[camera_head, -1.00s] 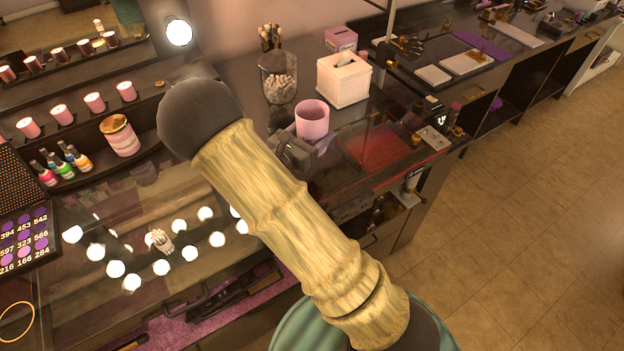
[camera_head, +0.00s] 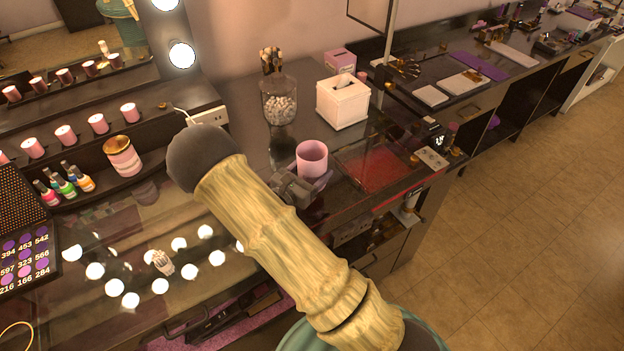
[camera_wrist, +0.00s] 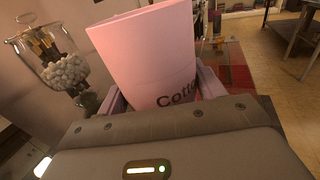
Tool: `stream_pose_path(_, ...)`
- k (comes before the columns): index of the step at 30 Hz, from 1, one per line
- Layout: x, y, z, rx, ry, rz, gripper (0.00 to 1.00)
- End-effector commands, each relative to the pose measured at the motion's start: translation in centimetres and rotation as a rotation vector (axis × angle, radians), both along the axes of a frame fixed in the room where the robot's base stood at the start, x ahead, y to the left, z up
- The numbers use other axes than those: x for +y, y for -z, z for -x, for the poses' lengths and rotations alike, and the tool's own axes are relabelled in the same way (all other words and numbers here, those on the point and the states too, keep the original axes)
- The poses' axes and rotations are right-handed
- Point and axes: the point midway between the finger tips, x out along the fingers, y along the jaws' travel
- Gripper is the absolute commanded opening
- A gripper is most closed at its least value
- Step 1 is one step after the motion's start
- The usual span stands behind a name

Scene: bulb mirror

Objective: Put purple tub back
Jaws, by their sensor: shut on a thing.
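The purple tub is a pinkish-lilac cup (camera_head: 312,158), open at the top, above the dark counter at mid-picture in the head view. My gripper (camera_head: 318,183) is shut on its lower part. In the wrist view the tub (camera_wrist: 150,50) fills the middle, tilted in that picture, with lettering starting "Cott" on its side. The gripper's fingers (camera_wrist: 160,98) show on both sides of it. Whether the tub's base touches the counter is hidden by the gripper.
A glass jar of white balls and brushes (camera_head: 279,100) and a white tissue box (camera_head: 342,102) stand behind the tub. A red-lit glass panel (camera_head: 370,168) lies to its right. A striped pink-and-gold jar (camera_head: 122,157) stands on the left shelf.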

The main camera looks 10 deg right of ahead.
Motion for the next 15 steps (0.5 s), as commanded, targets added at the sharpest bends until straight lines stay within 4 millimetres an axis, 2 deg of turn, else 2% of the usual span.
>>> stream_pose_path(7,-0.1,0.6,0.0,0.002,0.001,0.001,0.45)
stream_pose_path(15,-0.2,3.7,0.0,0.002,0.002,0.001,0.45)
